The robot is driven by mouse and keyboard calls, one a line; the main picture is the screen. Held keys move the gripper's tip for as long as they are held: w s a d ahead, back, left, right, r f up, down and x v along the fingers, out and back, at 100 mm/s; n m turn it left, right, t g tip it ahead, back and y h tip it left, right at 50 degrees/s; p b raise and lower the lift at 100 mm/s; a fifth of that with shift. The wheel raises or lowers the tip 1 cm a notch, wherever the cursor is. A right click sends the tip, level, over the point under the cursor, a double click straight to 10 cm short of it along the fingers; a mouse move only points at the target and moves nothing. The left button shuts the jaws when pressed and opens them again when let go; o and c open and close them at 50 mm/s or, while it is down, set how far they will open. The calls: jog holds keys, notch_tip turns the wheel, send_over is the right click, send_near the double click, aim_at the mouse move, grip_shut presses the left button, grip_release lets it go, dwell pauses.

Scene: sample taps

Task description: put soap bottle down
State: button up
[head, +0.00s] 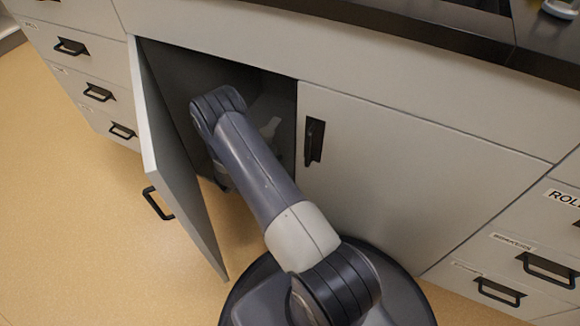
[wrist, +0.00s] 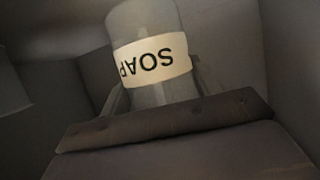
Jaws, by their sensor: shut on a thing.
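The soap bottle (wrist: 148,58) is a pale, translucent cylinder with a white label reading "SOAP", which appears upside down in the wrist view. My gripper (wrist: 158,90) is shut on it, with one finger on each side of its body. The ends of the bottle are not clearly shown, and I cannot tell whether it touches a surface. In the head view my arm reaches into the open cabinet (head: 178,62), and my gripper is mostly hidden behind the arm and the door.
The left cabinet door (head: 172,165) stands open, close to the left of my arm. The right door (head: 410,175) is shut. A small pale object (head: 270,128) shows inside the cabinet; I cannot tell what it is. Drawers (head: 75,65) flank the doors, under a dark countertop (head: 430,30).

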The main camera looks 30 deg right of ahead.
notch_tip(320, 180, down, 9)
jog(key=b, duration=0.3)
jog(key=shift+r, duration=0.25)
jog(key=o, duration=1.4)
jog(key=shift+f, duration=0.2)
jog(key=shift+c, duration=0.2)
